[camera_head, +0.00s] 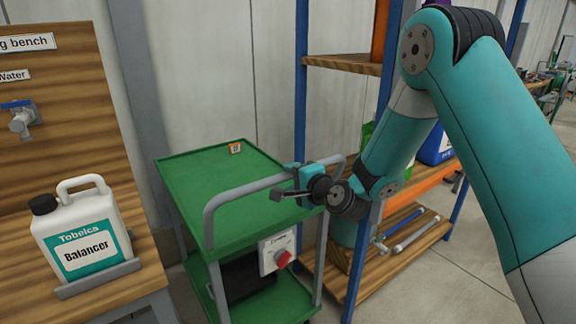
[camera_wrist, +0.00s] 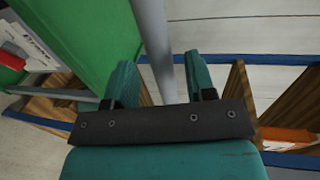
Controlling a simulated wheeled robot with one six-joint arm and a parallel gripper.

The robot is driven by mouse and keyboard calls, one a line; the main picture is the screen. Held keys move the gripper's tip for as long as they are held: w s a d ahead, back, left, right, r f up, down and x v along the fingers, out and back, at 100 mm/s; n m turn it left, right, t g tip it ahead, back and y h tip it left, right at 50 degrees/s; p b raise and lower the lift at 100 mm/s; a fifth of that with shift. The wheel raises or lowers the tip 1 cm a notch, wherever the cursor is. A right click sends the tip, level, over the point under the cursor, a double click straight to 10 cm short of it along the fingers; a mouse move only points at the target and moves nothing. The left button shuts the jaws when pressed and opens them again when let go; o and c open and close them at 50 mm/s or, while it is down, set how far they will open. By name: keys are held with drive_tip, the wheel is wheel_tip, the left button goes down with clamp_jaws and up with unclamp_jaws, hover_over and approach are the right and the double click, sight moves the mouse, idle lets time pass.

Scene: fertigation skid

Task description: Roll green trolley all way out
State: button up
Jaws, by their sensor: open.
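The green trolley (camera_head: 215,180) stands between the wooden bench and the shelf rack, with a grey tubular handle (camera_head: 240,190) along its near side. A white panel with a red knob (camera_head: 281,258) is on its front, below the top deck. My gripper (camera_head: 297,174) is at the right part of the handle, with its jaws open. In the wrist view, the grey handle bar (camera_wrist: 154,45) runs between the two teal fingers of my gripper (camera_wrist: 160,80), with gaps visible on both sides. The trolley's green side (camera_wrist: 85,30) fills the upper left there.
The bench at left holds a white Balancer jug (camera_head: 85,240) in a grey tray; a tap (camera_head: 20,118) is on its back board. The shelf rack's blue post (camera_head: 301,90) stands close right of the trolley. Pale floor (camera_head: 430,285) is free at lower right.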

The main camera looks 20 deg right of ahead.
drive_tip(key=shift+x, duration=1.25)
clamp_jaws()
drive_tip(key=shift+d, duration=0.1)
